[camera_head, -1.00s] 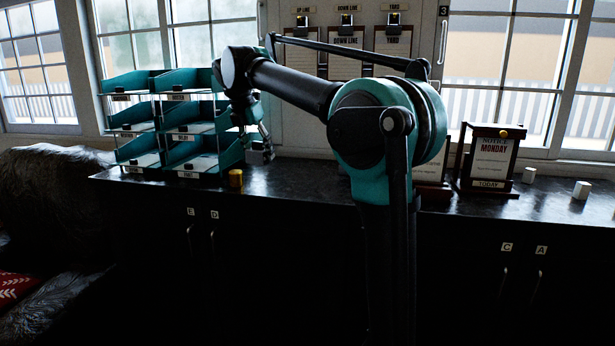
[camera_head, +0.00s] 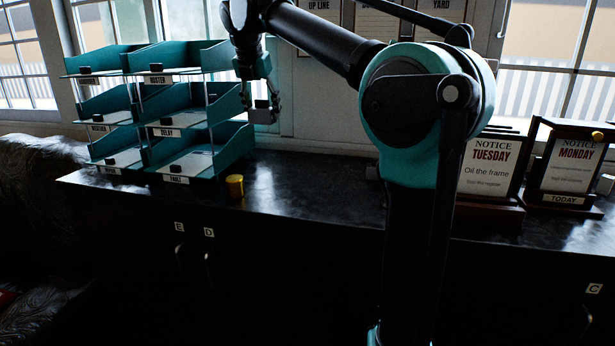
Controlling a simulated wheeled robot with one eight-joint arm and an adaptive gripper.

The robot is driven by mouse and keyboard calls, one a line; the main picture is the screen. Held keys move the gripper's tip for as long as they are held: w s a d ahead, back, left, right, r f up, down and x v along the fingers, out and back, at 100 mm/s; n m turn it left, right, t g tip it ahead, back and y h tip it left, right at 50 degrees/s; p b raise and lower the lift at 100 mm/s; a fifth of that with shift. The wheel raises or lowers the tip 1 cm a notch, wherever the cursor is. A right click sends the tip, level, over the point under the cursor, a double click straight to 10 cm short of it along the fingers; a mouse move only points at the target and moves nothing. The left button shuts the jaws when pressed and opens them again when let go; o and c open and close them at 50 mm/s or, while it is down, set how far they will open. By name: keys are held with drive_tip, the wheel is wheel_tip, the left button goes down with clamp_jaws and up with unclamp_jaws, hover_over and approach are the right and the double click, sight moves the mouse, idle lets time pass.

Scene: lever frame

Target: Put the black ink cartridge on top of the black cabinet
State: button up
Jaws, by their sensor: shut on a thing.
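My gripper (camera_head: 262,102) hangs in the air just right of the teal letter trays, above the counter. It is shut on a small dark block (camera_head: 263,116), partly hidden by the fingers. The block's colour is hard to make out, so I cannot tell for certain that it is the black ink cartridge. The black cabinet (camera_head: 290,255) runs across the picture, with doors marked E, D and C. Its dark, glossy top (camera_head: 310,190) is clear of the held block, which is well above it.
Teal trays (camera_head: 215,150) with small black pieces stand on the cabinet's left. Notice frames for Tuesday (camera_head: 488,165) and Monday (camera_head: 567,165) stand at right. The top between trays and frames looks largely free.

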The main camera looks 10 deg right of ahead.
wheel_tip(320, 180, down, 19)
drive_tip(key=shift+f, duration=0.15)
idle(0.4)
drive_tip(key=shift+f, duration=0.15)
drive_tip(key=o, duration=1.2)
drive_tip(key=shift+c, duration=0.2)
drive_tip(key=v, duration=1.2)
drive_tip(key=shift+r, duration=0.2)
